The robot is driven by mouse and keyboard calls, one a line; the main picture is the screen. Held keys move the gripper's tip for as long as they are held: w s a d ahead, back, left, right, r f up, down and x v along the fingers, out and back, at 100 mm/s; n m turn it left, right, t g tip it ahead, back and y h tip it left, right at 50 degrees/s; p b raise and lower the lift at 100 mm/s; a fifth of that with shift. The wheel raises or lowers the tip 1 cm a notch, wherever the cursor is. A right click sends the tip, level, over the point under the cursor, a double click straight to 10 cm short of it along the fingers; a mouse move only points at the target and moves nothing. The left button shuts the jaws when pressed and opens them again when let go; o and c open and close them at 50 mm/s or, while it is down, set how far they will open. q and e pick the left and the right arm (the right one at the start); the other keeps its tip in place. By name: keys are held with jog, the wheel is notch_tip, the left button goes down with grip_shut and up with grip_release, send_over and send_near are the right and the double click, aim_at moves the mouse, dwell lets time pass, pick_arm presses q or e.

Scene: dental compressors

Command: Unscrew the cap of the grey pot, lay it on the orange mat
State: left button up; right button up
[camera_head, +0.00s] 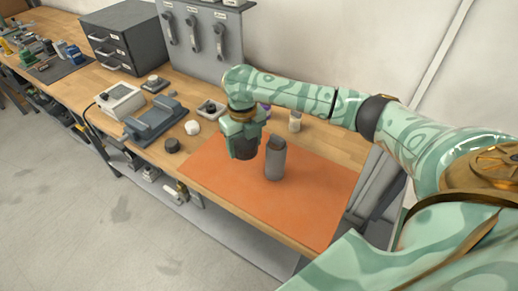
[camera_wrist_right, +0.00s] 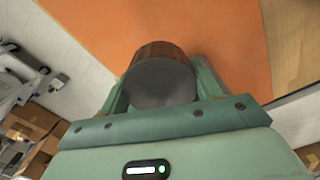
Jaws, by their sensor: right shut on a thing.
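The grey pot (camera_head: 275,165) stands upright on the orange mat (camera_head: 305,205), with a dark top that looks uncapped. My right gripper (camera_head: 245,145) is just left of the pot and points down. It is shut on a dark round cap (camera_head: 245,153), which is apart from the pot. In the right wrist view the cap (camera_wrist_right: 160,82) sits between both fingers, its grey round face towards the camera and a brown ridged side beyond. The orange mat (camera_wrist_right: 215,30) lies behind it. I cannot tell whether the cap touches the mat. My left gripper is not in view.
A white round thing (camera_head: 192,127), a dark round thing (camera_head: 172,145) and a blue-grey device (camera_head: 157,120) stand left of the mat. A small cream bottle (camera_head: 295,121) stands behind it. The mat's front part is clear.

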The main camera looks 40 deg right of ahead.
aim_at(246, 171)
notch_tip(246, 171, down, 9)
jog(key=b, duration=0.3)
jog(key=shift+f, duration=0.1)
jog(key=o, duration=1.1)
